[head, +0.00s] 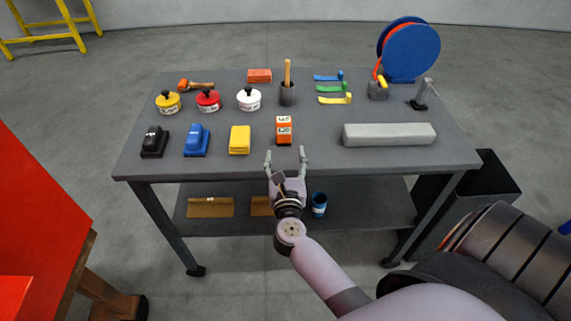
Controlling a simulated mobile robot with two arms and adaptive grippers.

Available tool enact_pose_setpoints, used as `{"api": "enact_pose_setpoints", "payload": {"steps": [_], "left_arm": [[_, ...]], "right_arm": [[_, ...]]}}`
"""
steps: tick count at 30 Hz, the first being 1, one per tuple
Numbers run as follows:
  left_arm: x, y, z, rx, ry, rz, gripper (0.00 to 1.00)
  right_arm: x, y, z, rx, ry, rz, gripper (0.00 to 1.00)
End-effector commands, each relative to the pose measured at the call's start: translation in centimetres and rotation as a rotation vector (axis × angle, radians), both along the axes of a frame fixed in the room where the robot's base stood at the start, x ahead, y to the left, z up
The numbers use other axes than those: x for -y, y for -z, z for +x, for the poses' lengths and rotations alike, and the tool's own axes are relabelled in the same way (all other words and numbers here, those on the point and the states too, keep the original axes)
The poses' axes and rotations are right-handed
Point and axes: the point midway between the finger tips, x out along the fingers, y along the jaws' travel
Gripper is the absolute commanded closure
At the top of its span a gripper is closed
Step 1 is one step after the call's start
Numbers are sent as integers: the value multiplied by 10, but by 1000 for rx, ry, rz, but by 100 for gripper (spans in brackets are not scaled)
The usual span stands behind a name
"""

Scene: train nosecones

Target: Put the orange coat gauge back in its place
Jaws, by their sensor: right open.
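The orange coat gauge (284,131) stands upright on the grey table (330,159) near its front edge, with pale display patches on its face. My right gripper (286,154) is open and empty at the front edge of the table, just in front of the gauge. Its two fingers point toward the gauge, one to each side of its line. I cannot tell whether they touch it, but they look apart. My left gripper does not show.
A yellow block (240,140) stands left of the gauge, and a long grey bar (389,134) lies to the right. Behind are a cup with a wooden handle (287,94), a white pot (249,99) and coloured scrapers (334,88). A lower shelf holds a blue can (319,204).

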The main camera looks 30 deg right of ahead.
Motion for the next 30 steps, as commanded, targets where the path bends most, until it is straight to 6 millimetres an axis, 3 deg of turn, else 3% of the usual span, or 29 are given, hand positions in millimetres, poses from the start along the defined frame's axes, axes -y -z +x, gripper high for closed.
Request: {"api": "enact_pose_setpoints", "payload": {"steps": [6,14,17,21,23,26,29,30], "left_arm": [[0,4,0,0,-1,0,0],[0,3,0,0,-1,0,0],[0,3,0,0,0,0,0],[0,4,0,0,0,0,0],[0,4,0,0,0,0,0],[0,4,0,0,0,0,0],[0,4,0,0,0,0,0],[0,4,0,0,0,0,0]], "right_arm": [[-8,0,-14,0,1,1,42],[-11,-4,-13,-6,-11,-43,42],[-23,-18,-9,-39,-62,-227,42],[-63,-41,-2,-130,-170,-725,42],[-83,-41,0,-181,-214,-972,42],[-117,-16,2,-291,-298,-1375,42],[-142,63,-4,-449,-447,-1750,42],[-147,98,-10,-503,-514,-1851,42]]}}
